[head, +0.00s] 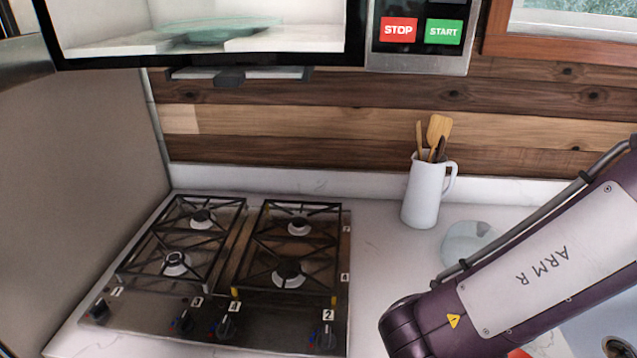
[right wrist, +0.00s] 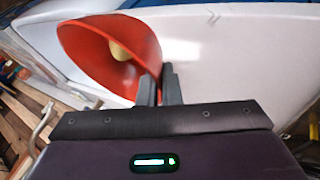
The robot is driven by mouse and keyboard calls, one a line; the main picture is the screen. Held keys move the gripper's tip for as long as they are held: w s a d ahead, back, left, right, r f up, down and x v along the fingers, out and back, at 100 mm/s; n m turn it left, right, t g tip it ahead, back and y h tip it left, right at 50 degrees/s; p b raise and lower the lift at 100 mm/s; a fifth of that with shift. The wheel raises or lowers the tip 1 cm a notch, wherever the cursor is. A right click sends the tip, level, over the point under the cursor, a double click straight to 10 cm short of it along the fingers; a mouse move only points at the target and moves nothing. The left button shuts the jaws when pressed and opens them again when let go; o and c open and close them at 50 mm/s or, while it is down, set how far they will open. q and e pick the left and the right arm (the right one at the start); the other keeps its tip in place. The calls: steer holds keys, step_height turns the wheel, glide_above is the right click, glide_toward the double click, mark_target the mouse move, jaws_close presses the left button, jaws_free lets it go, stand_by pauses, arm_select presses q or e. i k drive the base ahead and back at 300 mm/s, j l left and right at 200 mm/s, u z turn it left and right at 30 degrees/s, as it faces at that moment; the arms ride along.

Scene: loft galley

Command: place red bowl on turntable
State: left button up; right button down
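The red bowl (right wrist: 82,62) shows in the right wrist view, tilted in the picture, with a small yellowish thing (right wrist: 121,52) inside it. My right gripper (right wrist: 160,78) has its fingers close together at the bowl's near rim, with the bowl's wall between them. In the head view my right arm covers most of that area, and only a small red patch (head: 518,353) shows at the bottom edge. The turntable (head: 220,30) is a greenish glass plate inside the open microwave at the top left; nothing is seen on it. My left gripper is not in view.
The microwave's lower front edge (head: 210,62) lies above the stove (head: 220,270). A white jug (head: 424,195) with wooden utensils stands on the counter, near a pale, glassy round thing (head: 468,240). The counter between stove and jug is clear.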

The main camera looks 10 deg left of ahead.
mark_target(214, 24)
steer(key=k+j+u, duration=0.25)
steer(key=k+j, duration=0.15)
steer(key=k+j+u, duration=0.3)
steer(key=j, duration=0.3)
steer(key=u, duration=1.2)
